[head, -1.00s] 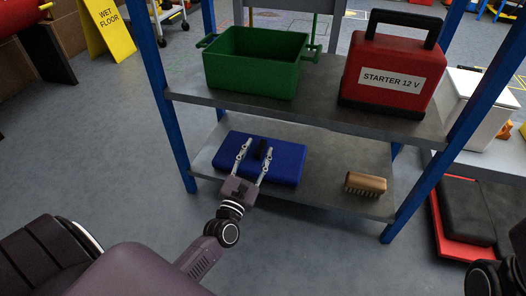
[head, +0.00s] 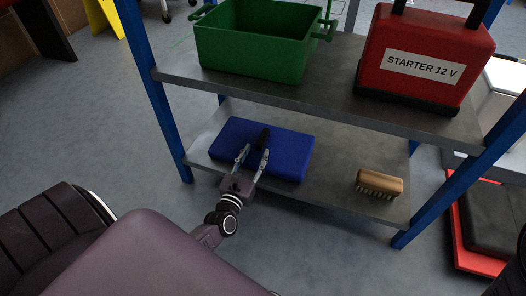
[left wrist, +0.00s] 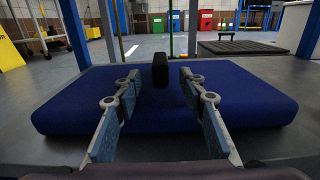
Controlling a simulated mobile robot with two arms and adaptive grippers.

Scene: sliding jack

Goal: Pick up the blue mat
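The blue mat (head: 288,160) lies flat on the lower shelf, toward its left end. A small black handle (head: 263,138) stands up on the mat; it also shows in the left wrist view (left wrist: 160,70). My left gripper (head: 254,153) reaches in over the mat's front edge. Its two fingers are apart and empty, with the handle beyond their tips and between them in line. In the left wrist view the mat (left wrist: 235,95) spreads behind and beside both fingers. My right gripper does not show.
The lower shelf (head: 335,200) also holds a brush (head: 379,184) at right. Above, the upper shelf (head: 325,85) carries a green bin (head: 255,45) and a red starter box (head: 425,60). Blue posts (head: 165,110) bound the rack. Grey floor is clear at left.

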